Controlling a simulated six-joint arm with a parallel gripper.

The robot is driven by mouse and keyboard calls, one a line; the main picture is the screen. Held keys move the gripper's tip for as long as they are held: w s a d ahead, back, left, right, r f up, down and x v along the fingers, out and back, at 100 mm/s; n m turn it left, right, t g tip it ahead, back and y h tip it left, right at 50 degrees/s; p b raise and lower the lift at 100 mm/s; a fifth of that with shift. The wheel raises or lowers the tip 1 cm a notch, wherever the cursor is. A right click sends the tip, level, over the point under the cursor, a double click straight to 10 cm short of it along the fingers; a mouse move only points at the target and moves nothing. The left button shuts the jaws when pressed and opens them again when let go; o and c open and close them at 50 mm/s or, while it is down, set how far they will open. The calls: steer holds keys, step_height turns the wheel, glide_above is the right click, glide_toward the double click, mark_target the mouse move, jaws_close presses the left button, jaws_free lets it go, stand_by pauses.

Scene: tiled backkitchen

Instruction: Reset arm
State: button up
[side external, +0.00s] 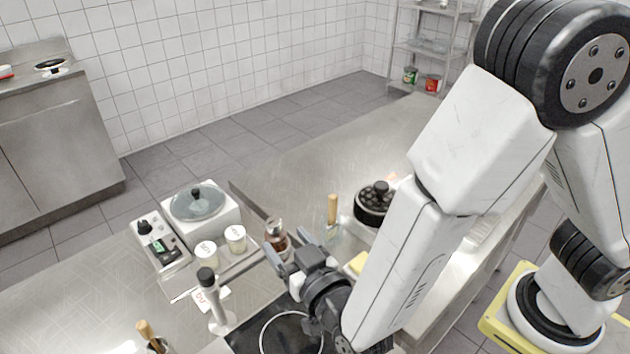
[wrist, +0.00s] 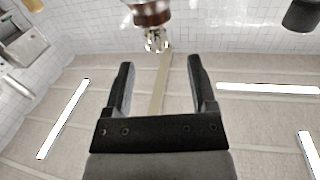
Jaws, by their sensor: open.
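My gripper (side external: 287,259) is over the worktop (side external: 290,172) in the side view, with its fingers spread. In the wrist view my gripper (wrist: 161,80) is open, with nothing held between its two dark fingers. A brown bottle (side external: 278,242) with a metal top stands just beyond the fingers in the side view. The brown bottle also shows upside down at the top of the wrist view (wrist: 152,16), beyond the fingertips. Part of the worktop is hidden behind my arm.
A white appliance with a glass-lidded pot (side external: 198,201), two pale jars (side external: 236,238) and a black-topped upright tool (side external: 211,298) stand left. A black hob (side external: 262,330) lies below my gripper.

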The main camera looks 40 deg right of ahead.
steer(key=s+d+f+n+g+y, duration=0.1)
steer(key=s+d+f+g, duration=0.1)
steer(key=d+g, duration=0.5)
steer(key=s+d+f+n+g+y, duration=0.1)
steer(key=s+d+g+y, duration=0.1)
steer(key=d+g, duration=0.6)
steer(key=s+d, duration=0.1)
steer(key=d, duration=0.6)
steer(key=shift+s+d+f, duration=0.15)
steer(key=shift+s+f, duration=0.2)
steer(key=shift+s, duration=0.05)
